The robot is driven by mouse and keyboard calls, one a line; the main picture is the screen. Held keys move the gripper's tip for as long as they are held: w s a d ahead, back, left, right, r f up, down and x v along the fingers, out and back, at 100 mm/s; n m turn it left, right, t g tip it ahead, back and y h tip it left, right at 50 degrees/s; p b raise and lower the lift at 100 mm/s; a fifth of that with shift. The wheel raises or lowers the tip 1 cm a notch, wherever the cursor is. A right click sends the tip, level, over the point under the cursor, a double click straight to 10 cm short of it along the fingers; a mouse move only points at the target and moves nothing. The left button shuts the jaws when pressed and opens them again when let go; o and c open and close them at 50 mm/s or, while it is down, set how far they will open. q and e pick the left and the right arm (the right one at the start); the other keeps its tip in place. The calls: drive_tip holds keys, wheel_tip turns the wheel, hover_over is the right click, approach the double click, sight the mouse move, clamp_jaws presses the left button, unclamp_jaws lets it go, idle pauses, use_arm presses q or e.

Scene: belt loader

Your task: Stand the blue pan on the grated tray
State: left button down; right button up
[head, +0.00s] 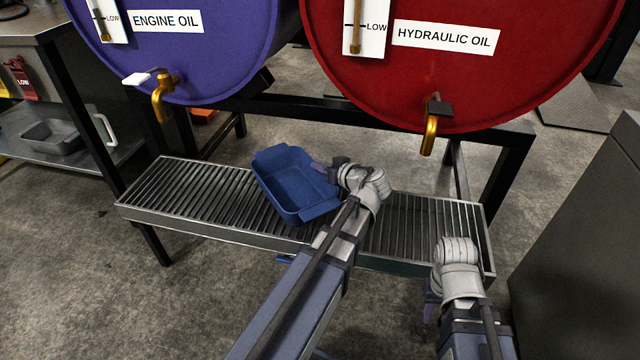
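The blue pan (296,184) is over the left-middle part of the grated tray (180,192), open side up and turned at an angle. I cannot tell whether its base rests on the bars or is slightly above them. My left gripper (322,168) is at the pan's right rim and looks shut on it; its wrist partly hides the fingers. My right gripper (432,292) is low at the right, in front of the tray's right end and away from the pan. Its fingers are mostly hidden behind its wrist, so its opening cannot be told.
A purple engine oil drum (190,50) and a red hydraulic oil drum (450,70) sit behind the tray, with brass taps (162,98) (430,132) hanging forward. A grey pan (52,136) lies on a shelf at left. A dark cabinet (590,240) stands at right.

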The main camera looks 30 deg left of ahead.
sight(321, 175)
use_arm(q)
drive_tip(key=shift+f+b, duration=1.9)
drive_tip(key=shift+b, duration=0.05)
drive_tip(key=shift+r, duration=0.15)
drive_tip(key=c, duration=1.5)
unclamp_jaws()
drive_tip(key=shift+f, duration=0.2)
drive_tip(key=o, duration=0.5)
drive_tip(key=shift+c, duration=0.2)
drive_tip(key=shift+r, duration=0.1)
drive_tip(key=shift+d+r+p, duration=0.1)
drive_tip(key=shift+r+p, duration=0.15)
drive_tip(key=shift+p, duration=0.05)
drive_tip(key=p+v, duration=0.4)
drive_tip(key=v, duration=0.7)
drive_tip(key=shift+s+d, duration=0.3)
